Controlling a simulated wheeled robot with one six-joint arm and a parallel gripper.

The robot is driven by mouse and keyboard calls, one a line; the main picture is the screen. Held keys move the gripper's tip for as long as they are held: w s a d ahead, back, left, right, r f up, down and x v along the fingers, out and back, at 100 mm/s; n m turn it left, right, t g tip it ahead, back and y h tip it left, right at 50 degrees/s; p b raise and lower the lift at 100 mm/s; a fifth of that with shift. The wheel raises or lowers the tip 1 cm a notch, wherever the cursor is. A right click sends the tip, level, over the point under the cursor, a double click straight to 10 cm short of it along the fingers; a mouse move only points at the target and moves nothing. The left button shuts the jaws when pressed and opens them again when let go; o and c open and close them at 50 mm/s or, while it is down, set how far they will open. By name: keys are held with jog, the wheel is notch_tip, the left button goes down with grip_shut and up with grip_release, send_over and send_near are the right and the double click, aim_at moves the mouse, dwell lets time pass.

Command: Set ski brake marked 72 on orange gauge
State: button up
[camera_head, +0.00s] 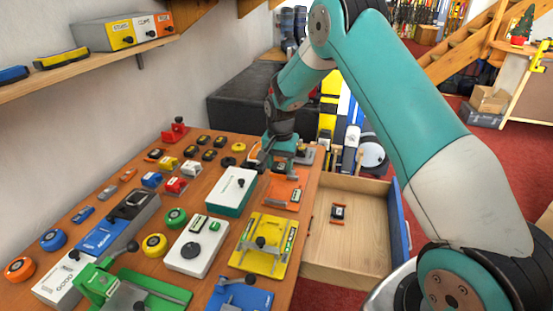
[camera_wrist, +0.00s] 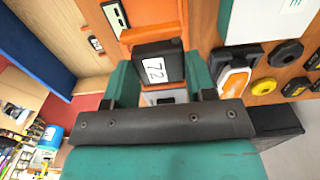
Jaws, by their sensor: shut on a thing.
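The ski brake marked 72 (camera_wrist: 154,68) is a black block with a white label, seen in the wrist view between my gripper's teal fingers. My gripper (camera_wrist: 158,78) is shut on it. The orange gauge (camera_wrist: 150,14) lies just beyond the brake in the wrist view, and the brake overlaps its near part in the picture; I cannot tell whether they touch. In the head view the orange gauge (camera_head: 284,192) lies near the right edge of the bench, with my gripper (camera_head: 283,163) over its far end. The held brake is mostly hidden there.
A yellow gauge (camera_head: 262,246) lies nearer, and a white-topped green box (camera_head: 235,186) stands left of the orange gauge. Several small brakes and discs crowd the bench (camera_head: 140,205).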

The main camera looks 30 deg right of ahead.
aim_at(280, 191)
jog(key=shift+f+b, duration=1.95)
jog(key=shift+f, duration=1.15)
jog(key=shift+s+f, duration=0.1)
jog(key=shift+f, duration=0.5)
jog(key=o, duration=0.9)
jog(key=shift+c, duration=1.4)
jog(key=shift+r, duration=0.15)
jog(key=shift+r+p, duration=3.9)
jog(key=shift+r, duration=1.75)
